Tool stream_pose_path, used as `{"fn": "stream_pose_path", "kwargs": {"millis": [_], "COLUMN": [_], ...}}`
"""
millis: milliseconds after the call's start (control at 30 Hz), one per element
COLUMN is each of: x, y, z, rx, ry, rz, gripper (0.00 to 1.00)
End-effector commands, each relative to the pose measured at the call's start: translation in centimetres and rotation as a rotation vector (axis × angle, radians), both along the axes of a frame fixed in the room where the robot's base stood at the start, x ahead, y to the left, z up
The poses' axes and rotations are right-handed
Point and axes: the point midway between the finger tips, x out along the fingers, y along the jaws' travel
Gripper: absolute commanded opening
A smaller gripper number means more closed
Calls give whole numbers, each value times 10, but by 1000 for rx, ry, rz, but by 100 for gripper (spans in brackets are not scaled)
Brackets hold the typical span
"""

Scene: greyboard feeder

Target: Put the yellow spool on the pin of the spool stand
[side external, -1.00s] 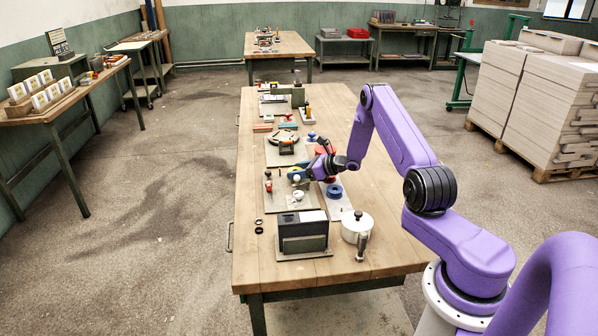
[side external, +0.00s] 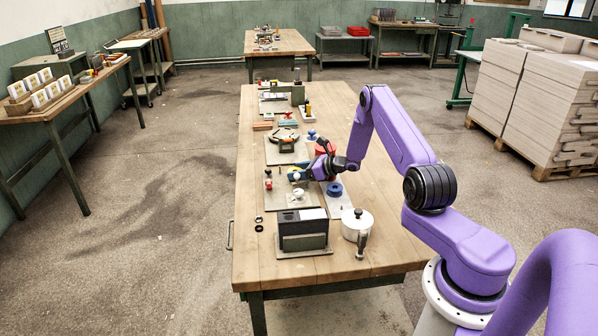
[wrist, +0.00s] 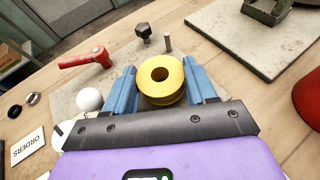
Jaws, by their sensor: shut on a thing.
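The yellow spool (wrist: 162,80) shows its flat face and centre hole in the wrist view. My gripper (wrist: 162,90) is shut on it, with one blue finger on each side. An upright metal pin (wrist: 167,42) stands just beyond the spool in the wrist view, apart from it, with its top bare. It rises from a grey plate that I take for the spool stand; the spool and fingers hide part of that plate. In the side view my gripper (side external: 300,175) is over the plate, and the spool is small and mostly hidden there.
Near the pin are a black knob (wrist: 143,32), a red lever (wrist: 85,59) and a white ball (wrist: 89,99). A blue spool (side external: 334,190) is on a pale board to the right. A dark box (side external: 303,229) and white pot (side external: 357,224) stand nearer the camera.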

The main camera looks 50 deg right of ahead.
Motion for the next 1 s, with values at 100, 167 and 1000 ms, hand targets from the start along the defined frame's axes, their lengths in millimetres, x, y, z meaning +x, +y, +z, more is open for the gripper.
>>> {"fn": "stream_pose_path", "kwargs": {"millis": [100, 167, 1000], "x": [-1, -1, -38], "y": [1, 1, -8], "z": [-2, -2, 10], "rx": [0, 1, 2], "ry": [4, 4, 13], "rz": [1, 1, 2], "gripper": [27, 27, 86]}}
